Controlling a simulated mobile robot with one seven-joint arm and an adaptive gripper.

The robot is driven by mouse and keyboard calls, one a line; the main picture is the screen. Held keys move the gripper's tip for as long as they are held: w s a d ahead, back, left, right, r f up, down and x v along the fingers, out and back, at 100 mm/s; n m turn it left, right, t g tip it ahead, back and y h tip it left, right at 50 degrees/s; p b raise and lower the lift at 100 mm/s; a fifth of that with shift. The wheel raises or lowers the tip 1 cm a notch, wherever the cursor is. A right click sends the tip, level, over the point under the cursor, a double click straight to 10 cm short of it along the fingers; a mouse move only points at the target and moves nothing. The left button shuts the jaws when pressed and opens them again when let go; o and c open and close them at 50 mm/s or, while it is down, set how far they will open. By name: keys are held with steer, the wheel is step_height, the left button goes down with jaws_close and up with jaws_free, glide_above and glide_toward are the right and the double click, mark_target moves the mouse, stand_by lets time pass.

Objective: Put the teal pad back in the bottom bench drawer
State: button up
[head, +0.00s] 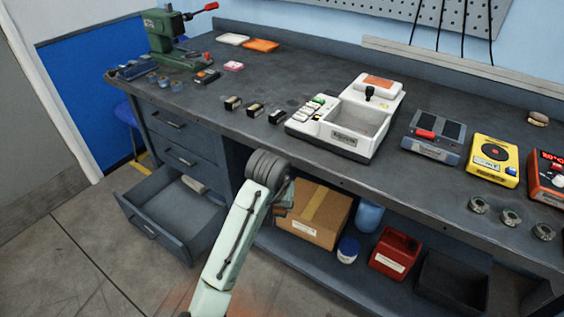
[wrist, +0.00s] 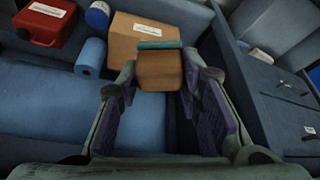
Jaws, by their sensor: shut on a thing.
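My gripper (wrist: 160,90) is shut on the teal pad (wrist: 162,45), a block with a brown face and a teal strip along its far edge in the wrist view. In the head view my own arm mostly hides the gripper and the pad, in front of the shelf under the bench. The bottom bench drawer (head: 150,228) is pulled open at the lower left of the head view, left of my gripper. A small pale thing lies in its back right part. The drawer also shows at the upper right of the wrist view (wrist: 240,22).
A cardboard box (head: 325,222), a blue roll (head: 369,215), a white-and-blue tub (head: 348,250), a red can (head: 396,254) and a dark bin (head: 450,280) stand on the lower shelf. The two upper drawers (head: 180,155) are shut. The benchtop (head: 235,70) holds several devices.

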steer(key=s+a+f+n, duration=0.1)
steer(key=s+f, duration=0.2)
steer(key=f, duration=1)
steer(key=s+a+f+n+y, duration=0.1)
steer(key=s+f+n, duration=0.1)
steer(key=f, duration=1)
steer(key=shift+s+f, duration=0.35)
steer(key=shift+s, duration=0.45)
steer(key=shift+w+r, duration=0.1)
